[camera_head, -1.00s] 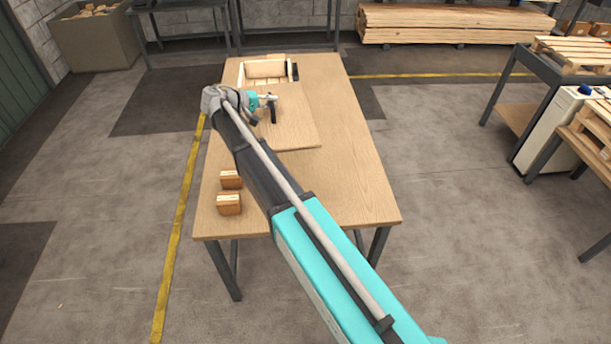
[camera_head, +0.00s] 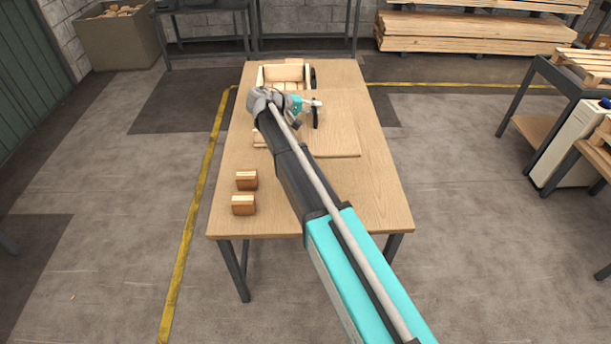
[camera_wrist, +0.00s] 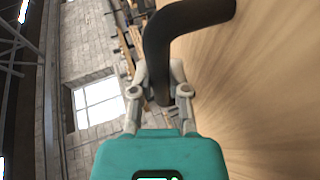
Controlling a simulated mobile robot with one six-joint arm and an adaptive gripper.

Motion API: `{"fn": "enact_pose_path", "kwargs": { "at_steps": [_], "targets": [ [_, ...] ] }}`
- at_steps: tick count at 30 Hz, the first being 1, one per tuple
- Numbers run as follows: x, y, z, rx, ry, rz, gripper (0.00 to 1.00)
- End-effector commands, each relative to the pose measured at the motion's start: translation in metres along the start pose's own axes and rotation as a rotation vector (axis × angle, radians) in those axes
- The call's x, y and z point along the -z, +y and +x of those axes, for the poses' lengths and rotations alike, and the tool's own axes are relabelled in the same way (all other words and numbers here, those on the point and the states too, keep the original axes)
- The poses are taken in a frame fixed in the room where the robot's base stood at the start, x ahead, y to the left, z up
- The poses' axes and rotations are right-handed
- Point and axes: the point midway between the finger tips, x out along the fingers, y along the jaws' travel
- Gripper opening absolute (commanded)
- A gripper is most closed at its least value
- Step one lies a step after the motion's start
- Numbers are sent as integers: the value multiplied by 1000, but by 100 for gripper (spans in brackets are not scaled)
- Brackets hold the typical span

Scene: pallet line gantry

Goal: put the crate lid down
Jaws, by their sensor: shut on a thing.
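The crate lid (camera_head: 335,135) is a flat light-wood panel with a dark handle (camera_head: 315,118). My gripper (camera_head: 306,104) is shut on that handle at the lid's left part. In the wrist view the fingers (camera_wrist: 160,92) close around the dark curved handle (camera_wrist: 190,20), and the lid's wood face (camera_wrist: 265,90) fills the right side. The open slatted crate (camera_head: 262,78) stands at the table's far end, up and left of the lid. My arm and the lid hide its near part. I cannot tell whether the lid touches the table or crate.
The wooden table (camera_head: 340,205) is clear at its near right. Two small brown blocks (camera_head: 246,180) (camera_head: 243,205) lie near its left edge. A small pale wooden piece (camera_head: 259,139) shows left of my arm. A dark workbench (camera_head: 550,95) stands at the right.

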Motion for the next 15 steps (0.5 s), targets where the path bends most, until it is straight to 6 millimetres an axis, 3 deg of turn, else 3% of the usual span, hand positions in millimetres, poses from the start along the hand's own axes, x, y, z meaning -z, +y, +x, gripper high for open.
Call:
{"fn": "enact_pose_path", "kwargs": {
  "at_steps": [8,15],
  "targets": [
    [-15,-12,3,-1,5,-2,0],
    [-52,-36,19,-1,6,-2,0]
  ]
}}
